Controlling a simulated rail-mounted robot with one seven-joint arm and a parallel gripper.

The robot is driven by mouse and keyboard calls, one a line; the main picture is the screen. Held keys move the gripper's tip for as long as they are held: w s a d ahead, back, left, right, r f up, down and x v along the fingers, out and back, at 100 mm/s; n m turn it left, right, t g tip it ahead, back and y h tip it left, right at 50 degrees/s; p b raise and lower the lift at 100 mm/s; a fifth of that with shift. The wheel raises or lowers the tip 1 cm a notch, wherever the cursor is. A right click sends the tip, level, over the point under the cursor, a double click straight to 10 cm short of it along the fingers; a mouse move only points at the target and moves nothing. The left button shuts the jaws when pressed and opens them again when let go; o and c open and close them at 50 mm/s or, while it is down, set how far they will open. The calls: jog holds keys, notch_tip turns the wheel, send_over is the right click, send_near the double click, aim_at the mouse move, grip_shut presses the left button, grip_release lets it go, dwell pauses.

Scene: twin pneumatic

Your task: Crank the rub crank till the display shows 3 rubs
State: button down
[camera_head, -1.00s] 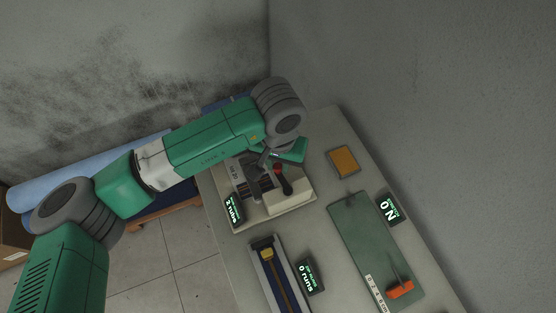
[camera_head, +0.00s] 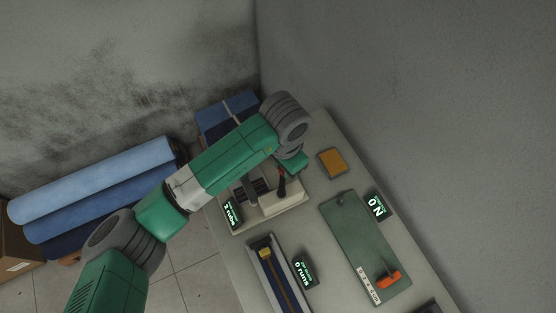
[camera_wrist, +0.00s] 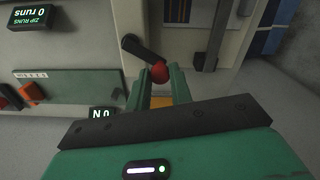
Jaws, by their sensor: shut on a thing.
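The rub tester (camera_head: 290,203) is a pale machine on the table, partly hidden behind my arm. Its small dark display (camera_head: 232,212) reads "2 rubs". The crank's red knob (camera_head: 281,171) stands up from the machine beside my wrist. In the wrist view the dark crank arm (camera_wrist: 142,48) runs from its pivot at the upper left down to the red knob (camera_wrist: 160,71). My gripper (camera_wrist: 163,79) has its two green fingers on either side of the knob, shut on it. In the head view the fingers are largely hidden by my wrist.
An orange block (camera_head: 332,163) lies to the right of the tester. A green board (camera_head: 355,240) with a red-orange handle and an "0 N" display (camera_head: 377,206) is nearer. A blue-framed track (camera_head: 270,270) stands beside a "0 runs" display (camera_head: 305,271). Blue rolls (camera_head: 95,180) lie left.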

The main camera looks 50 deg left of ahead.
jog(key=shift+w+d+m+p, duration=0.25)
jog(key=shift+d+m+p, duration=0.25)
jog(key=shift+m, duration=0.6)
jog(key=shift+w+d+m+p, duration=0.3)
jog(key=shift+m+p, duration=0.25)
jog(key=shift+m, duration=0.55)
jog(key=shift+d, duration=0.1)
jog(key=c, duration=1.3)
grip_release()
jog(key=shift+o, duration=0.2)
jog(key=shift+r, duration=0.15)
notch_tip(320, 180, up, 8)
jog(key=shift+f+p, duration=0.2)
jog(key=shift+p, duration=0.15)
